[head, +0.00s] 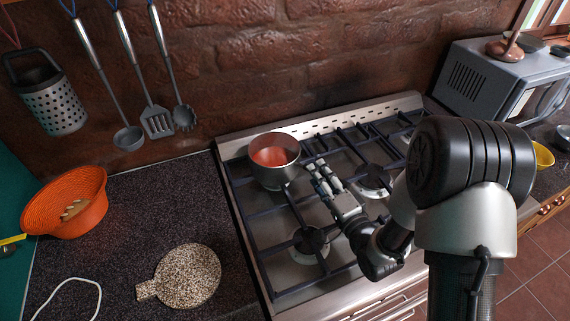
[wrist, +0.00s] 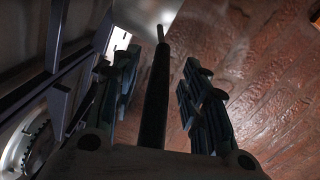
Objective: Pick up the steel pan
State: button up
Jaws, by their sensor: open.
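The steel pan (head: 273,176) stands upright on the back left of the gas stove, with a reddish sheen inside. My gripper (head: 316,172) is just right of the pan, low over the stove grates, fingers toward it. In the wrist view my gripper (wrist: 161,66) is open. A dark bar, which looks like the pan's handle (wrist: 156,90), runs lengthwise between the two fingers. Bright metal at its far end (wrist: 165,18) seems to be the pan's side. I cannot tell if a finger touches the bar. The handle is hidden by my gripper in the head view.
The brick wall (head: 290,60) rises close behind the stove (head: 250,225). Raised grates lie beneath my gripper. An orange basket (head: 85,222) and a speckled round board (head: 190,275) are on the left counter. A microwave (head: 480,85) stands at the right. Utensils hang above the left counter.

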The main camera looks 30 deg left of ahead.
grip_shut()
dwell(0.4)
dwell(0.6)
jog(key=shift+r, duration=0.15)
